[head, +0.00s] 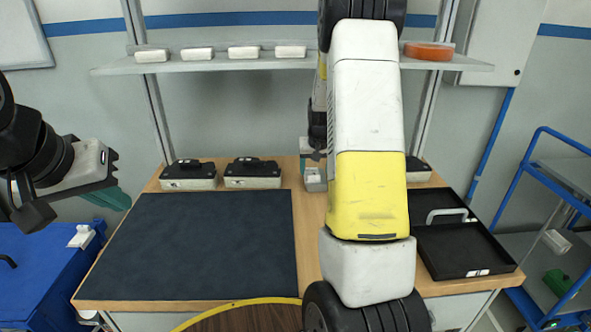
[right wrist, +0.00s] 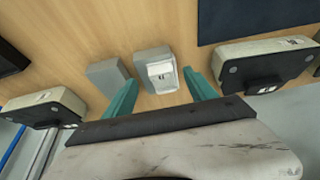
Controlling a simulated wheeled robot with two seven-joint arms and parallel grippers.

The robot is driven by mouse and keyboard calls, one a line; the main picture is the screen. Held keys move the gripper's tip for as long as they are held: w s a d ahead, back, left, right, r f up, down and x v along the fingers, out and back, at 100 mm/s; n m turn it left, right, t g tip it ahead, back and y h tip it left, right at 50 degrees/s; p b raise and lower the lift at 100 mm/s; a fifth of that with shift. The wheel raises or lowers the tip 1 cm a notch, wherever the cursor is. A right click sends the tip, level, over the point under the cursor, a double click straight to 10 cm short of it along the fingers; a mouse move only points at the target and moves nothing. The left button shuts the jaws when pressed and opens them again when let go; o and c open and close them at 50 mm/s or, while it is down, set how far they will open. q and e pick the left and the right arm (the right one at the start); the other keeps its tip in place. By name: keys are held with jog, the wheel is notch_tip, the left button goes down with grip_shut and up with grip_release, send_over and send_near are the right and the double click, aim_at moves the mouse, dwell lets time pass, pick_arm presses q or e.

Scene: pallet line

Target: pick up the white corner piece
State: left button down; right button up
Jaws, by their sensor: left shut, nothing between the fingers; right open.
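A small pale piece (right wrist: 157,70), white on its top face with a grey body, lies on the wooden table between and just beyond the teal fingertips in the right wrist view; I take it as the white corner piece. A plain grey block (right wrist: 108,77) lies close to its left. My right gripper (right wrist: 161,88) is open with nothing held, one finger to each side of the white piece. In the head view my own right arm hides most of that gripper. My left gripper (head: 116,200) is shut and empty at the far left, over a blue cabinet.
Black-and-white boxes (head: 252,173) stand along the table's back edge. A dark mat (head: 200,245) covers the left of the table. Black trays (head: 465,252) are at right, with a grey handle-like piece (head: 447,214). A shelf (head: 215,65) above holds white blocks and an orange disc.

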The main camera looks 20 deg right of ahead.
aim_at(312, 175)
jog(key=shift+x, duration=1.4)
jog(key=shift+a, duration=0.1)
grip_shut()
jog(key=shift+r, duration=0.1)
